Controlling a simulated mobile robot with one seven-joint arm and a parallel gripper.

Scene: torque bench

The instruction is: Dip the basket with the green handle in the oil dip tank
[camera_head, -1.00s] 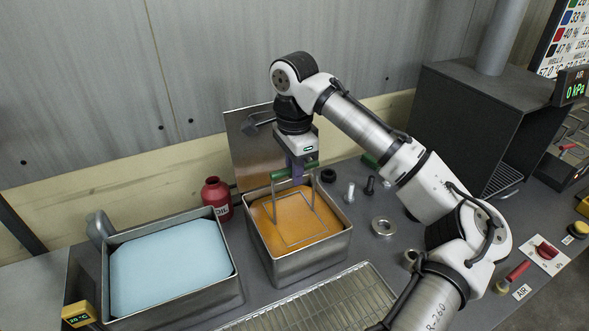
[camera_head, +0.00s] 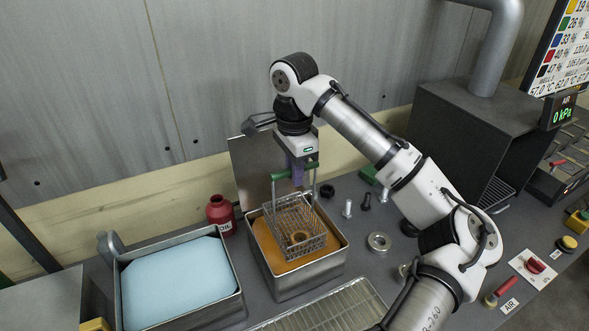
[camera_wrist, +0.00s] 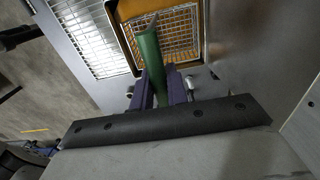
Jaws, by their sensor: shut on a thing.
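The wire basket (camera_head: 291,226) hangs upright from its green handle (camera_head: 281,175) in my gripper (camera_head: 297,178). A ring-shaped part (camera_head: 299,238) shows inside it. The basket is over the oil dip tank (camera_head: 301,287), a metal tank of orange liquid; most of its mesh shows above the liquid. I cannot tell whether its bottom touches the surface. In the wrist view my gripper (camera_wrist: 162,88) is shut on the green handle (camera_wrist: 150,65), with the basket mesh (camera_wrist: 168,35) beyond it against the orange liquid.
A tank of pale blue liquid (camera_head: 178,281) stands to the left, with a red oil bottle (camera_head: 220,214) behind. A wire rack (camera_head: 345,307) lies in front. Bolts and a metal ring (camera_head: 379,242) lie right of the oil tank. A dark box (camera_head: 462,130) stands at the back right.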

